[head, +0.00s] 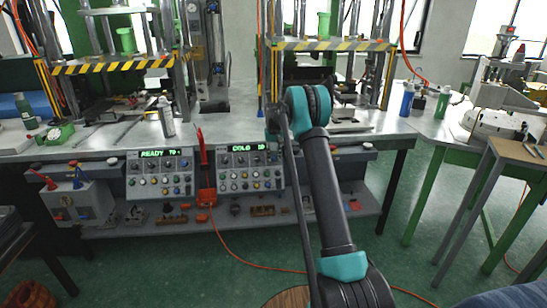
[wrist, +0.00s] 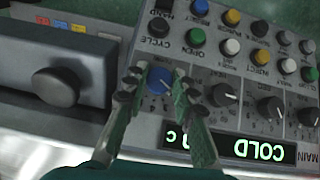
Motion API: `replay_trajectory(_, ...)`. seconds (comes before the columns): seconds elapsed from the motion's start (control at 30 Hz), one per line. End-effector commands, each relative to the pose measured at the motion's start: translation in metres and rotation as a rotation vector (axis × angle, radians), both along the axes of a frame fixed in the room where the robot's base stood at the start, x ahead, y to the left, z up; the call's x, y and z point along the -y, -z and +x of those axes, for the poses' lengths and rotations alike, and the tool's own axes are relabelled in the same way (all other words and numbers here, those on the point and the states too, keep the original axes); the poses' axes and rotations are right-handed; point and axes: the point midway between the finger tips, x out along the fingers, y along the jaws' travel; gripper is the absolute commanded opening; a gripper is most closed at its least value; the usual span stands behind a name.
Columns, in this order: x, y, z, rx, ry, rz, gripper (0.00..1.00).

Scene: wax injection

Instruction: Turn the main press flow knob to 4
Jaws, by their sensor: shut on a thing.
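The main press control panel (head: 249,166) has a green display (head: 248,147) reading COLD, below the bench top in the head view. In the wrist view the panel is upside down, with the word MAIN beside its COLD display (wrist: 257,149). A blue knob (wrist: 160,79) is at the end of the row nearest the display. My gripper (wrist: 156,84) has its two fingers on either side of this knob, shut on it.
Black dials (wrist: 223,95) continue the row, with several coloured buttons (wrist: 232,17) beyond. A grey box with a dark round knob (wrist: 56,88) is beside the panel. A second panel (head: 160,173) reading READY stands left, with a red tool (head: 205,180) between the panels.

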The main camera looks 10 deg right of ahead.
Motion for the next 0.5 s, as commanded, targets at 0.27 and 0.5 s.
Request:
replay_trajectory(0.27,0.0038,-0.0001,0.0004,0.002,0.17,0.201,0.0)
replay_trajectory(0.5,0.0056,0.0004,-0.0004,0.002,0.316,0.376,0.0)
